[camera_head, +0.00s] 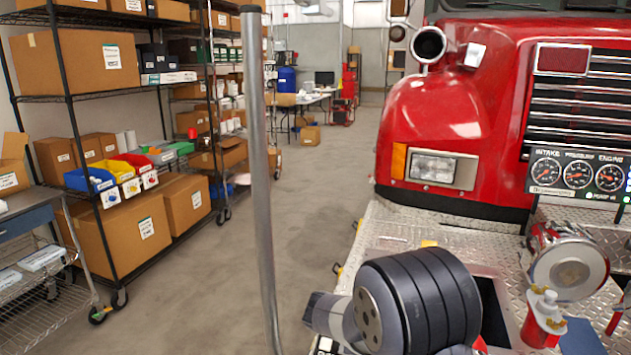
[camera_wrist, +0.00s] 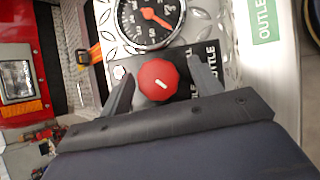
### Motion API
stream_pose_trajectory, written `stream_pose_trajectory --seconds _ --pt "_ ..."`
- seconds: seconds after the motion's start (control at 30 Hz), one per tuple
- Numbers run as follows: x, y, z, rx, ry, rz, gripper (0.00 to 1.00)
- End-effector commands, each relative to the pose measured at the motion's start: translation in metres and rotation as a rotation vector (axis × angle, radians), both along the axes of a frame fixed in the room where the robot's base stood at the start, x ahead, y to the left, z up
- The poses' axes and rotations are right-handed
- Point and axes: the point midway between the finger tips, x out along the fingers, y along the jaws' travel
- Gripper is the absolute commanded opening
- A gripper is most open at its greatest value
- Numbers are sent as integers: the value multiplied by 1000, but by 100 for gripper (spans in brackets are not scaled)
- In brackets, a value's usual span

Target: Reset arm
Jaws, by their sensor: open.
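My gripper (camera_wrist: 162,72) is open in the wrist view, with one grey finger on each side of a red round knob (camera_wrist: 158,82). The knob has a small white mark and sits on a black plate partly lettered "THROTTLE". Clear gaps show between the knob and both fingers. A pressure gauge (camera_wrist: 150,18) with a red needle is just beyond the knob. In the head view my dark, ribbed arm joint (camera_head: 420,300) is at the bottom, and my gripper cannot be made out there.
A red fire truck (camera_head: 470,110) with a gauge panel (camera_head: 578,176) stands at the right. Its diamond-plate bumper (camera_head: 400,228) bears a metal-capped fitting (camera_head: 570,265) and a red-and-white device (camera_head: 543,318). Shelves of boxes (camera_head: 95,60) line the left. The floor between (camera_head: 320,190) is clear, apart from a grey pole (camera_head: 260,170).

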Motion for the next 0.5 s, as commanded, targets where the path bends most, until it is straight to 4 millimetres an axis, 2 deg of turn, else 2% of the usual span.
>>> stream_pose_trajectory --seconds 0.03,0.5 --pt "2 0 8 29 -12 -50 60" --pt "4 -1 10 318 -106 -558 60"
